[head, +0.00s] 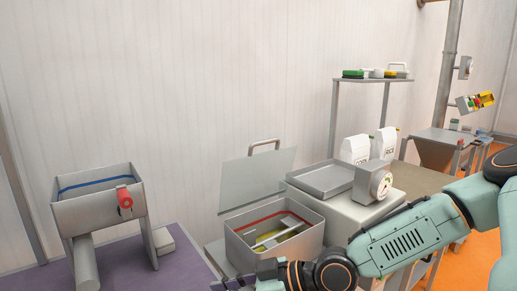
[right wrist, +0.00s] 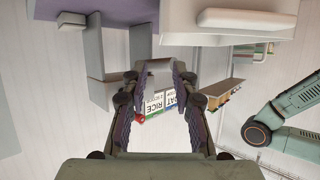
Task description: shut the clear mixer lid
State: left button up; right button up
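The clear mixer lid (head: 240,178) stands raised, tilted back behind the mixer box (head: 301,241), with a grey handle (head: 264,142) on its top edge. The box is open, with a red rim line and a yellowish content under a grey paddle. My right arm reaches in from the right in the head view. Its gripper (head: 238,283) is at the bottom edge, in front of the box and apart from the lid, partly cut off. In the right wrist view my right gripper (right wrist: 157,75) has its fingers spread with nothing held between them. My left gripper does not show.
A scale with a grey tray (head: 324,179) and a dial (head: 380,186) stands right of the mixer. White bags (head: 355,149) stand behind it. A hopper with a red knob (head: 124,197) stands at left on a purple table (head: 185,254). The wall is behind.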

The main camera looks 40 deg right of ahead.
jog(key=shift+r, duration=0.2)
jog(key=shift+c, duration=0.7)
jog(key=r+p, duration=0.2)
jog(key=p, duration=0.1)
jog(key=shift+w+d+r+n, duration=0.15)
jog(key=shift+w+r+n, duration=0.05)
jog(key=shift+r+n, duration=0.1)
jog(key=c, duration=0.3)
jog(key=shift+w+d+r+h+p, duration=0.4)
jog(key=shift+w+d+r+p, duration=0.4)
jog(key=shift+p, duration=0.3)
grip_shut()
jog(key=w+d+r+m+h+p, duration=0.55)
jog(key=w+d+r, duration=0.45)
jog(key=d+r, duration=0.4)
jog(key=w+d+r+m+h+p, duration=0.4)
jog(key=w+d+r+p, duration=0.4)
jog(key=d+r, duration=0.5)
jog(key=shift+g+y, duration=0.35)
jog(key=shift+g, duration=0.05)
jog(key=w+f, duration=0.1)
jog(key=f, duration=0.2)
jog(key=w+f, duration=0.2)
jog(key=f, duration=0.1)
jog(key=w+f, duration=0.1)
jog(key=f, duration=0.2)
jog(key=shift+w+d, duration=0.15)
jog(key=shift+w, duration=0.05)
jog(key=shift+s+f, duration=0.15)
jog(key=shift+f, duration=0.1)
